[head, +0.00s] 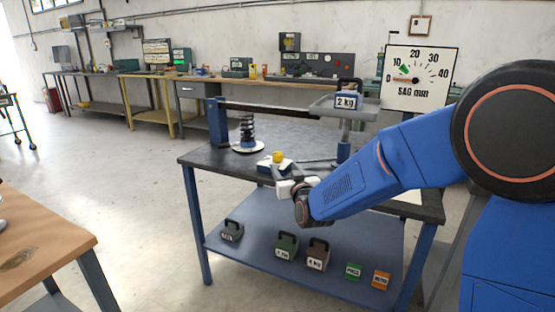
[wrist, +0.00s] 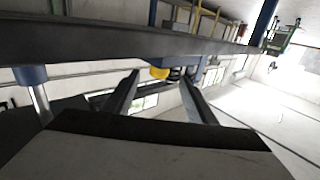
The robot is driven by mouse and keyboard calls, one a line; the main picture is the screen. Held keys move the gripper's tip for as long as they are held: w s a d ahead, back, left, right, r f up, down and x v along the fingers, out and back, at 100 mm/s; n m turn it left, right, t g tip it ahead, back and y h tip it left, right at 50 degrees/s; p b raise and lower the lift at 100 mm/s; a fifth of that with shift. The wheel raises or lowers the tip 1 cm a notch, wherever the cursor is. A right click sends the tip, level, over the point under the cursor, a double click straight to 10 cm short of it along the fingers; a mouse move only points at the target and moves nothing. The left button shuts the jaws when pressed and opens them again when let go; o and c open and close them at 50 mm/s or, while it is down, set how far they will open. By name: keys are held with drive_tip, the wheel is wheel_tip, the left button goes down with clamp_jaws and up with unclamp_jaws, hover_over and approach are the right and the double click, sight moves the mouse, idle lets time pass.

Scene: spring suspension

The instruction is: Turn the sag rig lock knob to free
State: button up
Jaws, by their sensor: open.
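The yellow lock knob (head: 278,157) sits on a small block on the rig table (head: 215,150), in front of the black spring (head: 246,130). My gripper (head: 284,171) is close to the knob, on its near side. In the wrist view the two fingers of my gripper (wrist: 161,78) are spread apart, with the yellow knob (wrist: 160,72) showing between their tips. The fingers hold nothing. Whether they touch the knob cannot be told. The knob's lock marking is too small to read.
A 2 kg weight (head: 346,101) rests on the rig's grey tray (head: 325,109). The SAG mm dial (head: 421,78) stands behind at the right, its scale running to 40. Several weights and blocks lie on the lower shelf (head: 300,225). A wooden bench (head: 50,240) is at the left.

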sight(274, 160)
drive_tip(key=x, duration=0.9)
drive_tip(key=shift+w+a, duration=0.1)
drive_tip(key=shift+w, duration=0.25)
drive_tip(key=c, duration=1)
drive_tip(key=shift+c, duration=0.2)
drive_tip(key=shift+a+m+h, duration=0.1)
drive_tip(key=shift+m+h, duration=0.2)
drive_tip(key=shift+h, duration=0.2)
drive_tip(key=shift+f+m+t+h, duration=0.1)
drive_tip(key=shift+m+t+h, duration=0.15)
drive_tip(key=shift+m+h, duration=1.2)
drive_tip(key=shift+m+t+h, duration=0.25)
drive_tip(key=shift+m+h, duration=0.6)
drive_tip(key=shift+h, duration=1.2)
drive_tip(key=shift+m+g+h, duration=0.65)
drive_tip(key=shift+m+h, duration=0.6)
drive_tip(key=shift+h, duration=0.6)
drive_tip(key=shift+m+g+h, duration=0.65)
drive_tip(key=shift+m+h, duration=0.6)
drive_tip(key=shift+h, duration=0.9)
